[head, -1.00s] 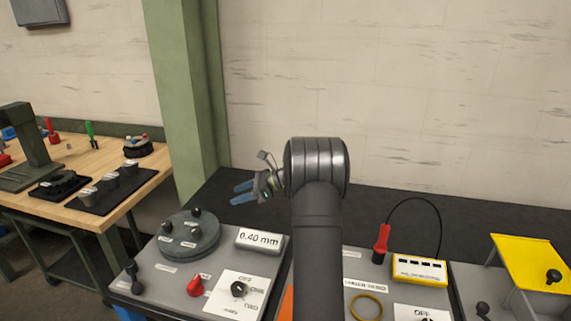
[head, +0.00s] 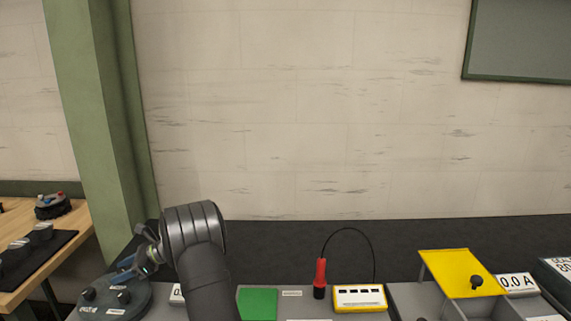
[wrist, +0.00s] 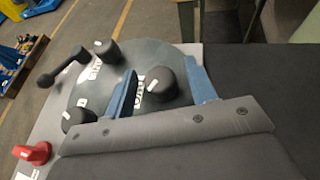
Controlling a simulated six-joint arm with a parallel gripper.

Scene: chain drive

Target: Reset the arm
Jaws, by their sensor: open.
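My gripper (head: 128,268) is at the lower left in the head view, above a round grey turntable-like disc (head: 138,300) with black knobs. In the wrist view my gripper (wrist: 163,88) shows two blue fingers spread apart with nothing held between them. A black knob (wrist: 163,84) on the disc (wrist: 110,75) appears between the fingers. I cannot tell how far above the knob the fingertips are. My dark arm fills the space to the right of the disc in the head view.
A red knob (wrist: 33,153) and a black lever (wrist: 62,68) are beside the disc. Right of my arm are a green panel (head: 257,304), a red probe (head: 320,278) on a black cable, a yellow meter (head: 359,298) and a yellow cover (head: 458,273). The dark rear surface (head: 400,237) is clear.

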